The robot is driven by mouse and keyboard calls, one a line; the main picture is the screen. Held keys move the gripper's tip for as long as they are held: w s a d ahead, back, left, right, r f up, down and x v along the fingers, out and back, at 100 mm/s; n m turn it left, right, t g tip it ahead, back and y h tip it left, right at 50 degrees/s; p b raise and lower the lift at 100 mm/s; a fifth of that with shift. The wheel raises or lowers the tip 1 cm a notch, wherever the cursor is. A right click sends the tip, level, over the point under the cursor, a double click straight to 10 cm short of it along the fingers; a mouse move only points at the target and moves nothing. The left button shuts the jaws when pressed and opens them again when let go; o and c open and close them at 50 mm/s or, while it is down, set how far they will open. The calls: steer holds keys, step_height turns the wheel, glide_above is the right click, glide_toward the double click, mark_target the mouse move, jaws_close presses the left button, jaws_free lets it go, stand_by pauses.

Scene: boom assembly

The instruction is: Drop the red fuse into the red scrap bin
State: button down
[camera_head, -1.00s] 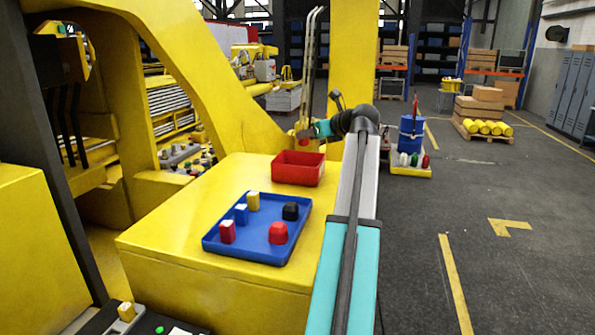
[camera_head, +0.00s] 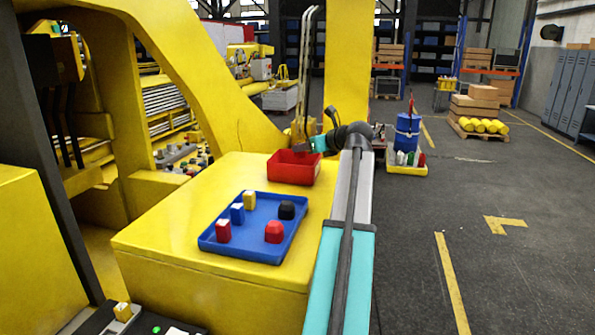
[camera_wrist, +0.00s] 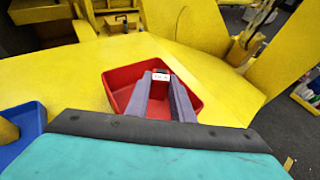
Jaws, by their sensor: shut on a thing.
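The red scrap bin (camera_head: 281,172) stands open at the back of the yellow bench top. My gripper (camera_head: 303,148) is over the bin's rear part, low near its rim. In the wrist view, my gripper (camera_wrist: 160,92) has both grey fingers closed around the red fuse (camera_wrist: 159,88), whose pale labelled end (camera_wrist: 160,76) shows between the fingertips. The red bin (camera_wrist: 122,76) surrounds the fingers in that view. I cannot tell whether the fuse is just above or inside the rim. The fuse is not clearly visible in the head view.
A blue tray (camera_head: 236,252) in front of the bin holds a red block (camera_head: 223,231), a rounded red piece (camera_head: 274,232), and blue, yellow and black pieces. A yellow machine frame (camera_head: 190,70) rises behind and left. Open floor lies right.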

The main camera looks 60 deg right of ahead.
steer(key=shift+f, duration=0.6)
steer(key=c, duration=1.5)
jaws_free()
steer(key=shift+o, duration=0.2)
steer(key=shift+s, duration=0.1)
steer(key=b+v, duration=0.5)
steer(key=v, duration=0.8)
steer(key=shift+s+r, duration=0.2)
steer(key=shift+s, duration=0.05)
steer(key=shift+s+a, duration=0.1)
steer(key=shift+a, duration=0.05)
